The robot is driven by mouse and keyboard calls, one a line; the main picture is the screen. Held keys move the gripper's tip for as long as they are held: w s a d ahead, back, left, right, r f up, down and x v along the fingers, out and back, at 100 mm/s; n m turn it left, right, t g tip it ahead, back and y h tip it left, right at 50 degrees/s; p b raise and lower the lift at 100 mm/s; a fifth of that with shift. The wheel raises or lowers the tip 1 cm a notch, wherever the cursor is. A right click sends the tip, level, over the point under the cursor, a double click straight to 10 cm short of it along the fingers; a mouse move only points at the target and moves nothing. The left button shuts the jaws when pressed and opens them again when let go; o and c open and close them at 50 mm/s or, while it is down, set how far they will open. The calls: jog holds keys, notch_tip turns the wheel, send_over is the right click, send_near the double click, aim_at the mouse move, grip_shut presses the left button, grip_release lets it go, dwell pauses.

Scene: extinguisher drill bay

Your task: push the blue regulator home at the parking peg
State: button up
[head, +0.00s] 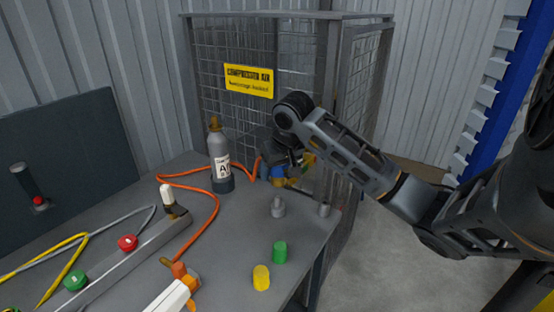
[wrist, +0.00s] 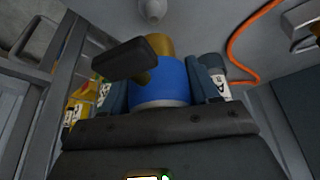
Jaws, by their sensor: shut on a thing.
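The blue regulator (head: 278,172) has a blue body with brass-coloured parts. In the wrist view it (wrist: 160,82) sits between the dark fingers of my gripper (wrist: 157,88), with a dark handle across its left side. My gripper (head: 284,162) is shut on it, above the back right part of the bench. Two grey pegs stand on the bench near it, a left peg (head: 278,208) and a right peg (head: 324,211). I cannot tell which is the parking peg. One grey peg (wrist: 151,10) shows at the top of the wrist view, apart from the regulator.
A grey labelled cylinder (head: 220,160) stands left of my gripper, with an orange hose (head: 213,205) around it. Green (head: 280,252) and yellow (head: 261,277) caps stand at the bench's front right. A wire-mesh cage (head: 230,115) with a yellow sign rises behind.

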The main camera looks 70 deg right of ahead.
aim_at(282, 176)
jog(key=shift+f+b, duration=1.45)
jog(key=shift+f, duration=0.35)
jog(key=shift+f+b, duration=1.55)
jog(key=shift+f, duration=0.7)
dwell(1.2)
jog(key=o, duration=1.2)
jog(key=v, duration=0.6)
jog(key=shift+a+r, duration=0.1)
jog(key=shift+r, duration=0.05)
jog(key=shift+s+a+r, duration=0.15)
jog(key=shift+s+r, duration=0.15)
jog(key=shift+r, duration=0.35)
